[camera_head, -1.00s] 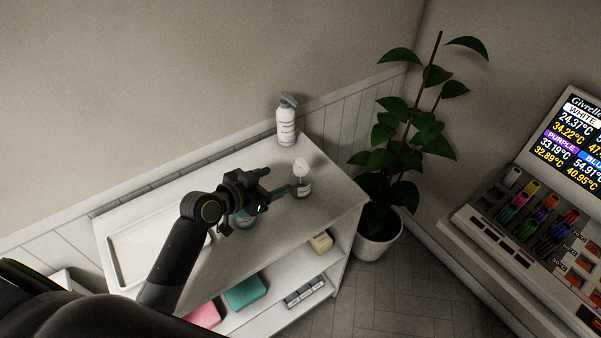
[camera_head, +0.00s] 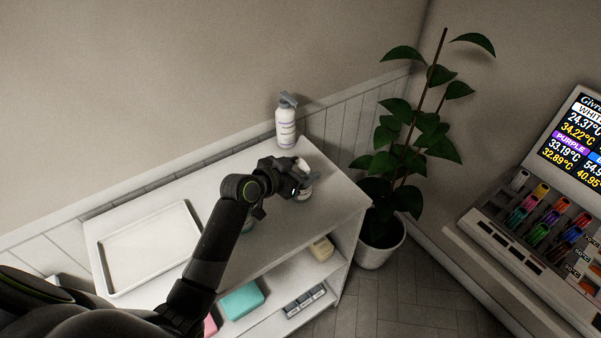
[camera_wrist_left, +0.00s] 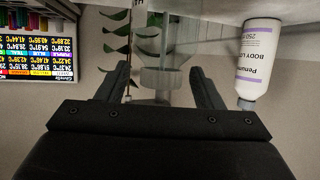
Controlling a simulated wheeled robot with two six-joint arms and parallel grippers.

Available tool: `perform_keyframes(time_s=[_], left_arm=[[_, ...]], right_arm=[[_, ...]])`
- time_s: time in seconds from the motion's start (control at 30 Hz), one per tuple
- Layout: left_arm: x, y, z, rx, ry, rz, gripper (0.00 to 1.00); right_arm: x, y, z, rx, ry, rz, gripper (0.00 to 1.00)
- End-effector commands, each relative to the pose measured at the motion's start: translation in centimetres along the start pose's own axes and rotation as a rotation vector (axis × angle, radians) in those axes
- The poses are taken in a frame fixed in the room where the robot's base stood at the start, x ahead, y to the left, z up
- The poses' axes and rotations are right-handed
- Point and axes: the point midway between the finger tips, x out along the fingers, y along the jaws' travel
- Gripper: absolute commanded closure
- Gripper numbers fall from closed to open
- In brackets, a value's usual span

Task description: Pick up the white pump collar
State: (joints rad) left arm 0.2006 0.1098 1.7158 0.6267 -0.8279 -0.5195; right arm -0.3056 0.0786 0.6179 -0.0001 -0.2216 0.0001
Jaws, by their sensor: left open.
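In the left wrist view, which is upside down, a pale pump collar (camera_wrist_left: 163,78) shows between the two dark fingers. The left gripper (camera_wrist_left: 162,80) is open there, with a gap on each side of the collar. My right gripper is not in view.
A white lotion bottle with a grey pump (camera_head: 286,128) stands just behind; it also shows in the wrist view (camera_wrist_left: 260,60). A white tray (camera_head: 150,245) lies on the left. A potted plant (camera_head: 380,245) stands right of the cabinet.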

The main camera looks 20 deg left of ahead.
Motion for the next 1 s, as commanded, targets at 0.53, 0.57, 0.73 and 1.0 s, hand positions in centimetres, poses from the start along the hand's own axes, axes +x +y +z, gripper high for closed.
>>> perform_keyframes(time_s=[0.53,0.57,0.73,1.0], left_arm=[[-0.1,0.0,0.0,0.0,0.0,0.0,0.87],[-0.1,0.0,0.0,0.0,0.0,0.0,0.87],[-0.2,0.0,-0.6,0.002,0.002,0.0,0.87],[-2.1,0.0,-5.1,0.006,0.006,-0.001,0.87]], right_arm=[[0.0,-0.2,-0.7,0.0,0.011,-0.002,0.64],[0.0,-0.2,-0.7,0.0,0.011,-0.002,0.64],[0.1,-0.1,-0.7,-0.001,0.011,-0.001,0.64],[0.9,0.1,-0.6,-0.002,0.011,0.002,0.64]])
